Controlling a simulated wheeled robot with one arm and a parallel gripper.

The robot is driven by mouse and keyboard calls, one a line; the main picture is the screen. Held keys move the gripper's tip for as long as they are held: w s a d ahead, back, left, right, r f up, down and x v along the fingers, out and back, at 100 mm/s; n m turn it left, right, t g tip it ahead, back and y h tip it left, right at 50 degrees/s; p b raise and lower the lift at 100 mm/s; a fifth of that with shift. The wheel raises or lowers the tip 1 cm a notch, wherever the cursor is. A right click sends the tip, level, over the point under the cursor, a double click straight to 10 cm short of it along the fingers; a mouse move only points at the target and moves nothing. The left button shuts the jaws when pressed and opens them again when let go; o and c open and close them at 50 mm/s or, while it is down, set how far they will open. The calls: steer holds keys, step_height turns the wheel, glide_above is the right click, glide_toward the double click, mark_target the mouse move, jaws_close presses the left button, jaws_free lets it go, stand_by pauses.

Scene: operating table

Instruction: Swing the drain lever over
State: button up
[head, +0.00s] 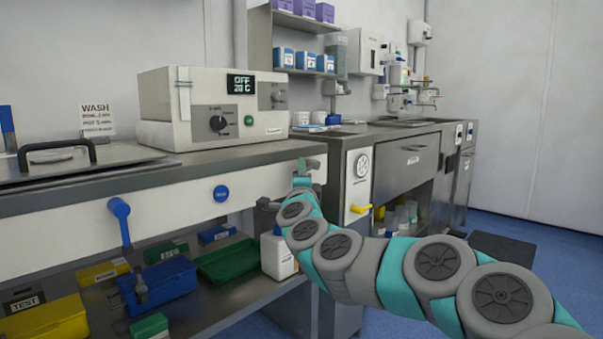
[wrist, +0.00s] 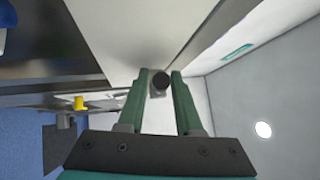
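A blue lever (head: 121,220) hangs down from its pivot on the pale front panel at the left. A yellow lever (head: 361,208) sticks out from the grey cabinet right of my gripper; it also shows in the wrist view (wrist: 80,103). No label tells which is the drain lever. My gripper (head: 301,172) is at the right end of the bench front, near a short grey fitting (head: 314,163). In the wrist view the green fingers (wrist: 160,74) are open, with a dark round knob end (wrist: 160,80) seen between their tips. I cannot tell whether they touch it.
A blue round knob (head: 221,193) sits on the front panel. A control box (head: 215,105) with a display reading OFF stands on the bench. Below, a shelf holds a blue bin (head: 157,285), a green tray (head: 229,261) and a white container (head: 278,256).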

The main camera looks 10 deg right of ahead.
jaws_close()
stand_by(1.1)
